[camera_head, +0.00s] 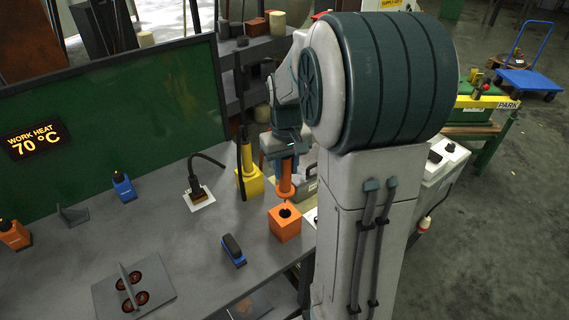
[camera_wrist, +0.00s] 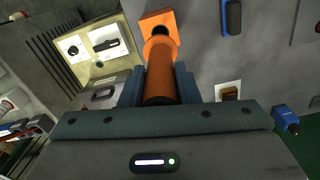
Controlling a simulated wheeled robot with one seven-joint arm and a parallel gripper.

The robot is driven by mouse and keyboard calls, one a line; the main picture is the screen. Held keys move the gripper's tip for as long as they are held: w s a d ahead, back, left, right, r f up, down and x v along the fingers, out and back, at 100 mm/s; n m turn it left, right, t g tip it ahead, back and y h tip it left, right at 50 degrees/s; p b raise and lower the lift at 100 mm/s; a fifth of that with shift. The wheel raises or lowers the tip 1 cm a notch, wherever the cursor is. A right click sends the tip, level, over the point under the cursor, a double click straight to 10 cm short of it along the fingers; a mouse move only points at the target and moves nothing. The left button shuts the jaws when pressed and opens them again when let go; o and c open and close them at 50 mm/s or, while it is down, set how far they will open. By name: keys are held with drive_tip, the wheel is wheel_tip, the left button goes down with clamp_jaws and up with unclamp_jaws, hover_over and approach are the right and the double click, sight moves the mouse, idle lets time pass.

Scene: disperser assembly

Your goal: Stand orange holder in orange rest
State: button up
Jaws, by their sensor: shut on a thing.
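The orange holder (camera_head: 286,180) is a cylinder with a wider collar at its lower end. In the head view it hangs roughly upright under my gripper (camera_head: 287,160). In the wrist view the holder (camera_wrist: 160,75) is clasped between the two jaws of my gripper (camera_wrist: 159,88). The orange rest (camera_head: 285,225) is a square block with a dark round hole in its top, standing near the right edge of the bench. The holder's lower end is just above the rest's hole and seems apart from it. The rest (camera_wrist: 150,20) also shows just beyond the holder in the wrist view.
A yellow holder in a yellow rest (camera_head: 249,178) stands close behind. A plate with an upright fin (camera_head: 133,290) is at the front left. Bench between is clear.

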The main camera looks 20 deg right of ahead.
sight(286, 191)
drive_tip(key=shift+f+b, duration=3.2)
drive_tip(key=shift+f, duration=1.4)
drive_tip(key=o, duration=1)
drive_tip(key=shift+o, duration=0.2)
wheel_tip(286, 191, up, 14)
drive_tip(key=shift+f, duration=0.1)
drive_tip(key=s+a+f+t, duration=0.1)
drive_tip(key=s+a+f, duration=0.2)
drive_tip(key=s, duration=0.4)
drive_tip(key=s+a+f+t, duration=0.2)
drive_tip(key=s+a+f, duration=0.1)
drive_tip(key=s+a, duration=0.3)
drive_tip(key=shift+s+f, duration=0.4)
drive_tip(key=shift+s, duration=0.8)
